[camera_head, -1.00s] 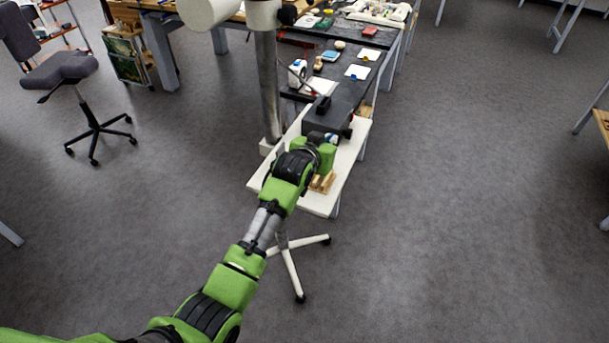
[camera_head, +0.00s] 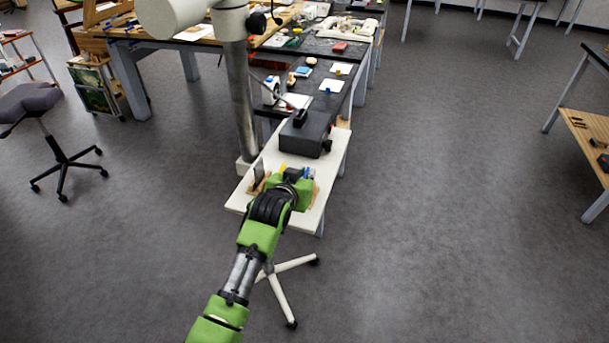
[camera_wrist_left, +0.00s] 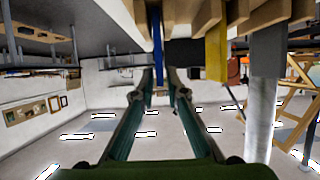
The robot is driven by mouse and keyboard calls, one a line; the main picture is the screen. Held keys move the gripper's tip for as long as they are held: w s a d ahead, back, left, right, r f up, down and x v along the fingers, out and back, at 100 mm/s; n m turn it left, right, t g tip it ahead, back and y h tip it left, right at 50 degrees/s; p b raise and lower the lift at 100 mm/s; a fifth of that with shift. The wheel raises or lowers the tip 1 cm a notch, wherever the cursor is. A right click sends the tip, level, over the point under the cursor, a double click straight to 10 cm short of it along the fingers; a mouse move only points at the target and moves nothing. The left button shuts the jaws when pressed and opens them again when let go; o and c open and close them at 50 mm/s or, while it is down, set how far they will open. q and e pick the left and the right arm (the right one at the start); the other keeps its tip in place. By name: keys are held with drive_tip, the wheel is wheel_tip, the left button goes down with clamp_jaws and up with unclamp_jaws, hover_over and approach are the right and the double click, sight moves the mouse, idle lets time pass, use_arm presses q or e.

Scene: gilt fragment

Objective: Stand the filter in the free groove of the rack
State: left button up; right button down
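A wooden rack (camera_head: 256,189) stands on the white table (camera_head: 240,200), largely hidden behind my left gripper (camera_head: 300,174). A dark grey plate (camera_head: 259,172), a yellow filter (camera_head: 283,167) and a blue filter (camera_head: 308,172) stand upright there. The left wrist view is upside down. It shows the rack (camera_wrist_left: 262,17) along the top, the yellow filter (camera_wrist_left: 216,52) and the blue filter (camera_wrist_left: 157,40) edge-on. The left fingers (camera_wrist_left: 159,82) appear on either side of the blue filter with slim gaps, seemingly open. The groove floors are hidden. My right gripper is not in view.
A black box (camera_head: 292,138) sits on the white table behind the rack. A thick pale column (camera_head: 238,100) rises at its left. A dark bench (camera_head: 345,50) with small items lies beyond.

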use_arm(q)
drive_tip(key=shift+r, duration=0.1)
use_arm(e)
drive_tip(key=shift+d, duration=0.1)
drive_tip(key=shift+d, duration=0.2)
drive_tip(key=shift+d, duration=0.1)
use_arm(q)
drive_tip(key=shift+s+a, duration=0.1)
drive_tip(key=shift+s, duration=0.2)
drive_tip(key=b+v, duration=0.1)
drive_tip(key=v, duration=1)
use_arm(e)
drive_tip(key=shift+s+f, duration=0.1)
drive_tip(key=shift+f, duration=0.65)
use_arm(q)
drive_tip(key=shift+s+a, duration=0.1)
drive_tip(key=shift+s, duration=0.05)
